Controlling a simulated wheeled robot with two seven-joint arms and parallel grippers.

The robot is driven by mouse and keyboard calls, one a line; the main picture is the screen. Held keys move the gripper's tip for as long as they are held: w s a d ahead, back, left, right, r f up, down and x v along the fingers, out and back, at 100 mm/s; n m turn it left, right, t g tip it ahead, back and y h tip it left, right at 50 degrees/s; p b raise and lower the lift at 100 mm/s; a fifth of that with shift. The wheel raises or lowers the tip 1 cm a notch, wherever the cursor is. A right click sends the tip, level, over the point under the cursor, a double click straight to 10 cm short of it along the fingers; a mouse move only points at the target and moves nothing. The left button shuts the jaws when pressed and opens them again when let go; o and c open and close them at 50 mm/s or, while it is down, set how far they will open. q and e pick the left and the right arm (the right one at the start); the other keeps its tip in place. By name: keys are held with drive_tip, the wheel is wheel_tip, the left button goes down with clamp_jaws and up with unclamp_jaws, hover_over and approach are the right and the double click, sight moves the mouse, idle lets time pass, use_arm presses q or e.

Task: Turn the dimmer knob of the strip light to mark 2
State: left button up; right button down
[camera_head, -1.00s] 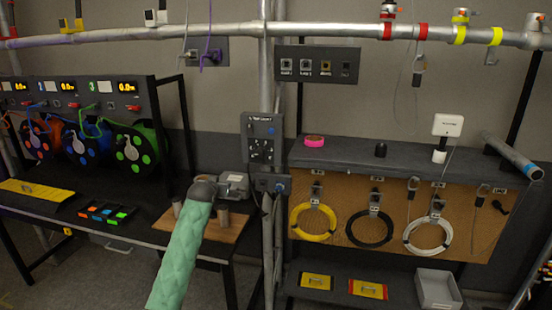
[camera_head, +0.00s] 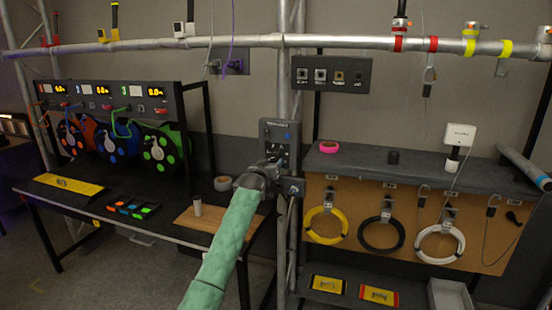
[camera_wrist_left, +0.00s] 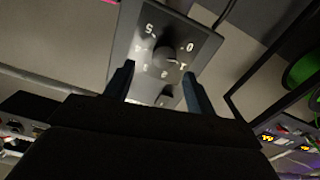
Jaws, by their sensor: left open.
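The dimmer box (camera_head: 279,131) is a dark grey panel fixed to the upright truss pole in the head view. In the left wrist view its plate (camera_wrist_left: 203,43) carries white marks around a round dark knob (camera_wrist_left: 164,57); 5, 0 and 1 are legible, but which mark the knob points to is not clear. My left gripper (camera_head: 268,169), on a green-sleeved arm, is in front of the box's lower part. In the wrist view its fingers (camera_wrist_left: 158,74) are open, on either side of the knob's lower area, with nothing visibly held. My right gripper is not in view.
A dark socket panel (camera_head: 331,73) hangs to the right under the horizontal truss pipe (camera_head: 230,41). A bench with cable reels (camera_head: 160,148) stands left. A shelf (camera_head: 350,161) with coiled cables hanging below stands right. A small box (camera_head: 291,187) sits on the pole near the gripper.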

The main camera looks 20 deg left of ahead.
sight(275, 158)
use_arm(q)
drive_tip(key=w, duration=0.1)
drive_tip(key=w+p, duration=0.1)
drive_tip(key=w, duration=0.2)
drive_tip(key=shift+a+f, duration=0.25)
drive_tip(key=shift+a, duration=0.1)
drive_tip(key=shift+w+d+r+p, duration=0.1)
drive_tip(key=shift+w+d+p, duration=0.1)
drive_tip(key=shift+w+p, duration=0.25)
drive_tip(key=shift+w, duration=0.15)
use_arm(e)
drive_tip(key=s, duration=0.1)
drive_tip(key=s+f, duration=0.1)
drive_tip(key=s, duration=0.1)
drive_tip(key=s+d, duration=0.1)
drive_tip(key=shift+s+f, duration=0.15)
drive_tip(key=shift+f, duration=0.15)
use_arm(q)
drive_tip(key=shift+a, duration=0.1)
drive_tip(key=c, duration=0.9)
drive_tip(key=shift+c, duration=0.5)
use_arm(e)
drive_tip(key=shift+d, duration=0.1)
use_arm(q)
drive_tip(key=shift+b, duration=0.3)
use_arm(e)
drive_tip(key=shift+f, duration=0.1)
